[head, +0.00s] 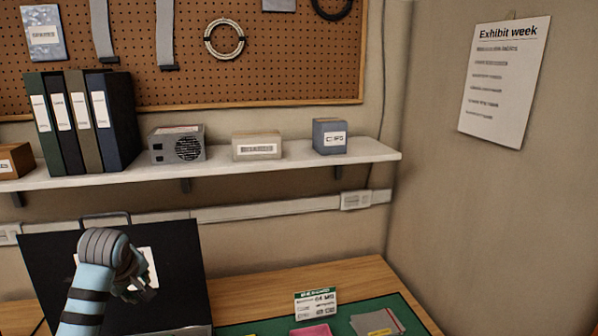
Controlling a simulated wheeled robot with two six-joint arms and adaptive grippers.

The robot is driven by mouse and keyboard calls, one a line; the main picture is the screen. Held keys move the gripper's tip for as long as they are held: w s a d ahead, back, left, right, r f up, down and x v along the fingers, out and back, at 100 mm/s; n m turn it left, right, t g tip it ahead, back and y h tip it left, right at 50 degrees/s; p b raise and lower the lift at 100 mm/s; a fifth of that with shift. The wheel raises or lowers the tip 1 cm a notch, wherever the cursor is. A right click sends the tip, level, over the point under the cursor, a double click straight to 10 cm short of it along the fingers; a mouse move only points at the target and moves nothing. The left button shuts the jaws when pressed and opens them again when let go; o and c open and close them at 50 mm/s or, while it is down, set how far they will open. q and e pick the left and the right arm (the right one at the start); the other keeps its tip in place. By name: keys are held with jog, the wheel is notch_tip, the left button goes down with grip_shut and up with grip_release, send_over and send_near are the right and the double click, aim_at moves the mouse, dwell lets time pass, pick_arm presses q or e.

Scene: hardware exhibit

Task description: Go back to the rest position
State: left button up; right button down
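My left gripper (142,292) is at the lower left of the head view, at the end of my light-blue and dark-banded arm. It is in front of a black upright panel or case (185,250) with a white label. Its grey fingers are small and seen at an angle, so I cannot tell whether they are open or shut. I see nothing clearly held in it. My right gripper is out of view.
A wooden table (350,275) carries a green mat (265,328), a small sign (316,303), a pink item (311,331) and grey cards (377,324). A wall shelf (365,152) above holds binders (85,120) and boxes. The right wall is bare below a poster (503,82).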

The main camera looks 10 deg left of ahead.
pick_arm(q)
jog(key=s+d+f+m+g+h, duration=0.1)
jog(key=s+d+f+m, duration=0.4)
jog(key=f, duration=0.4)
jog(key=s+d+f+m, duration=0.3)
jog(key=s+d+f, duration=0.3)
jog(key=s+f, duration=0.25)
jog(key=s+d+f+m+g+h, duration=0.1)
jog(key=s+d+f+m, duration=0.2)
jog(key=s, duration=0.7)
jog(key=s+d+f+m+h, duration=0.1)
jog(key=s+d+m, duration=0.3)
jog(key=s, duration=0.6)
notch_tip(320, 180, down, 24)
jog(key=s+a+f+n+g+b, duration=0.1)
jog(key=s+g+b, duration=0.1)
jog(key=b, duration=0.1)
jog(key=s+f+b, duration=0.2)
jog(key=s+f, duration=1.1)
jog(key=shift+s+a+f+g+b, duration=0.2)
jog(key=shift+s+a+g+b, duration=0.1)
jog(key=shift+a+b, duration=0.1)
